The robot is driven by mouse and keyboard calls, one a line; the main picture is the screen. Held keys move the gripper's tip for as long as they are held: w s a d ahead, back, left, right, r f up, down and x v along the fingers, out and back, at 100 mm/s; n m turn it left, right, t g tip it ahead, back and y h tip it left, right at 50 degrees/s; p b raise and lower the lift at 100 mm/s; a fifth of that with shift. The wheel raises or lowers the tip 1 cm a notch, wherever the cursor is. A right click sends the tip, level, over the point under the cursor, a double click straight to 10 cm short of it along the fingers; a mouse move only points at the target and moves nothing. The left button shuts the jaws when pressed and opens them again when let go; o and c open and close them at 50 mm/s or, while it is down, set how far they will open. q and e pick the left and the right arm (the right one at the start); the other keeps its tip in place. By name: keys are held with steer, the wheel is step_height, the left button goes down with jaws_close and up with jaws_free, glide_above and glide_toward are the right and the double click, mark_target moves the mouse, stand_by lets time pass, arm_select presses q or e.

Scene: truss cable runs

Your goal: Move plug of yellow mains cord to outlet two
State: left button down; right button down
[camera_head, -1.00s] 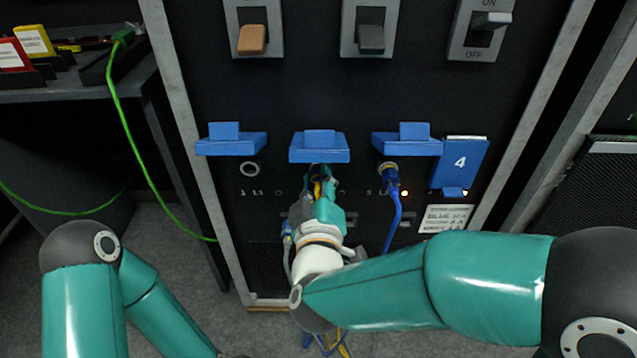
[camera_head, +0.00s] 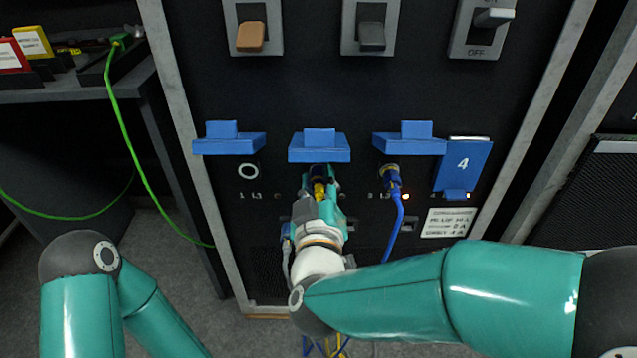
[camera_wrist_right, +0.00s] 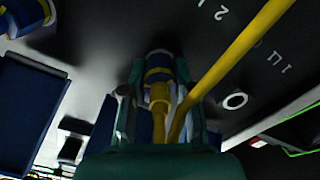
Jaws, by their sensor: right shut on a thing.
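The yellow mains cord's plug (camera_head: 319,186) is blue and yellow and sits under the raised blue lid of outlet two (camera_head: 320,150). In the right wrist view the plug (camera_wrist_right: 158,75) points at the dark panel between my fingers. My right gripper (camera_head: 322,200) is shut on it. The plug's front end is at the outlet; I cannot tell how deep it is in. The yellow cord (camera_wrist_right: 235,65) runs past the fingers to the upper right of the wrist view. My left arm shows at lower left in the head view, but its gripper is out of view.
Outlet one (camera_head: 248,171) is empty, its lid (camera_head: 229,144) raised. A blue cord (camera_head: 396,225) is plugged into outlet three beside a lit orange lamp. Outlet four's lid (camera_head: 462,165) is down. Switches line the panel above. A green cord (camera_head: 137,150) hangs at left.

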steer(key=shift+w+r, duration=0.1)
steer(key=shift+r, duration=0.1)
steer(key=shift+d+f+m+b, duration=0.1)
steer(key=shift+m+b, duration=0.5)
steer(key=shift+m, duration=0.1)
steer(key=shift+w+m+b, duration=0.1)
steer(key=shift+m+b, duration=0.3)
steer(key=shift+m, duration=0.4)
steer(key=shift+m+b, duration=0.4)
steer(key=shift+b, duration=0.05)
steer(key=shift+m+b, duration=0.3)
steer(key=shift+m, duration=0.3)
